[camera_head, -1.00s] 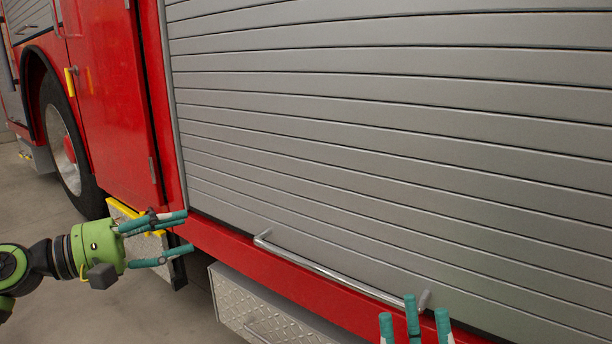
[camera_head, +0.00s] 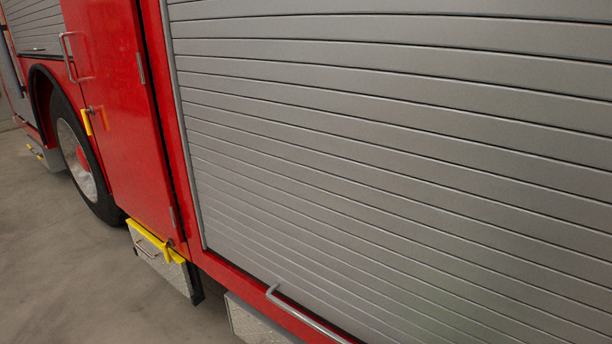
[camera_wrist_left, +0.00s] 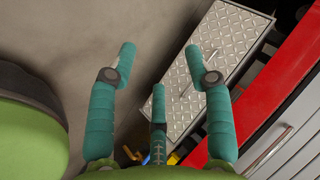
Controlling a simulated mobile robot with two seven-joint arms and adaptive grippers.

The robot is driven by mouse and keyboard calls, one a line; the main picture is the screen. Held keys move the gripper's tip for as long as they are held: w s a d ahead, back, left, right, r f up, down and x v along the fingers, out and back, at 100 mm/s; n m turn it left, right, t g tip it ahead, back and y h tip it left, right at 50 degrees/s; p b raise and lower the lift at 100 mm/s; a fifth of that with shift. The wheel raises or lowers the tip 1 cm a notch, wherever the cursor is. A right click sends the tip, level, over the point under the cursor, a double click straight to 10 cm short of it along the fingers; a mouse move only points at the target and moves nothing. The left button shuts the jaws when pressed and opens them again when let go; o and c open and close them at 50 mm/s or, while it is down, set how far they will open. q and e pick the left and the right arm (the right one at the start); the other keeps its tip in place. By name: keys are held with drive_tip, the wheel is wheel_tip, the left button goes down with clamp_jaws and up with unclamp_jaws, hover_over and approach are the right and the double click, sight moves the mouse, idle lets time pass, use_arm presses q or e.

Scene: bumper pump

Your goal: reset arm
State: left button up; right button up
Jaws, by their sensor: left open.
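My left gripper (camera_wrist_left: 160,75) shows in the left wrist view with its teal fingers spread apart and nothing between them. Behind the fingers lie the bare grey floor and a silver diamond-plate step box (camera_wrist_left: 215,65) of the red truck. The left gripper is out of the head view. My right gripper does not show in either current view.
A red fire truck fills the head view, with a closed grey roller shutter (camera_head: 400,150), a shutter handle bar (camera_head: 305,318), a red door (camera_head: 115,110) and a wheel (camera_head: 80,160). A yellow-edged step (camera_head: 158,252) juts out low. Clear floor (camera_head: 60,270) lies at lower left.

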use_arm(q)
drive_tip(key=s+d+f+n+g+p, duration=0.1)
drive_tip(key=s+d+n+g+p, duration=0.2)
drive_tip(key=s, duration=1.1)
drive_tip(key=s+d+f+n+g+p, duration=0.1)
drive_tip(key=s+d+n+g+p, duration=0.2)
drive_tip(key=s, duration=1.2)
drive_tip(key=d+n+g, duration=0.1)
drive_tip(key=d+n, duration=0.1)
drive_tip(key=shift+s+d+f+g+p, duration=0.2)
drive_tip(key=shift+s+d+g+p, duration=0.1)
drive_tip(key=shift+d+p, duration=0.1)
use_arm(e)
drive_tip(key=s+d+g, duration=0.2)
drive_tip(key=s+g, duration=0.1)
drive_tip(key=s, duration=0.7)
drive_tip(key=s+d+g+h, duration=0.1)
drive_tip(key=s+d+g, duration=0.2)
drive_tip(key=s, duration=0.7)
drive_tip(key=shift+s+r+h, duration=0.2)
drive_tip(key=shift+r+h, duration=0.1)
